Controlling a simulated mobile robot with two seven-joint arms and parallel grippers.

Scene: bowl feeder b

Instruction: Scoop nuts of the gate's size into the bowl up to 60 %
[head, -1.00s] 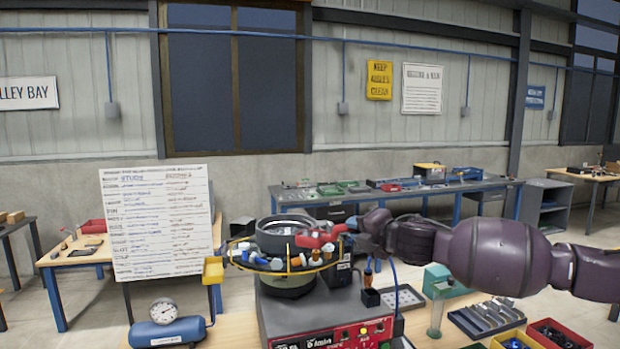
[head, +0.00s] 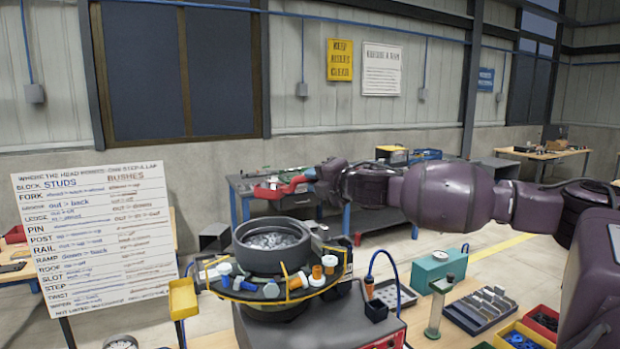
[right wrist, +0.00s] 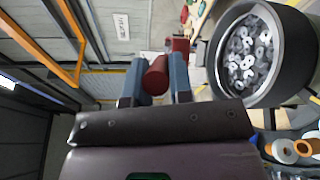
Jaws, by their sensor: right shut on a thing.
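The dark grey bowl (head: 272,262) stands on the feeder, with loose grey nuts (head: 270,240) covering its floor. The nuts (right wrist: 246,55) look ring-shaped in the right wrist view. My right gripper (head: 318,180) is shut on the handle of a red scoop (head: 268,191). The scoop is raised above the bowl's far rim, clear of the nuts. In the right wrist view the red handle (right wrist: 155,76) lies between the two fingers. I cannot see what the scoop holds. Blue, white and orange fittings (head: 270,290) line the track around the bowl; I cannot tell which is the gate. My left gripper is out of view.
A written board (head: 95,230) stands at left, with a yellow cup (head: 183,299) beside the feeder. A teal box (head: 438,268), a slotted tray (head: 488,308) and red and yellow bins stand at right. A workbench is behind. The air above the bowl is free.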

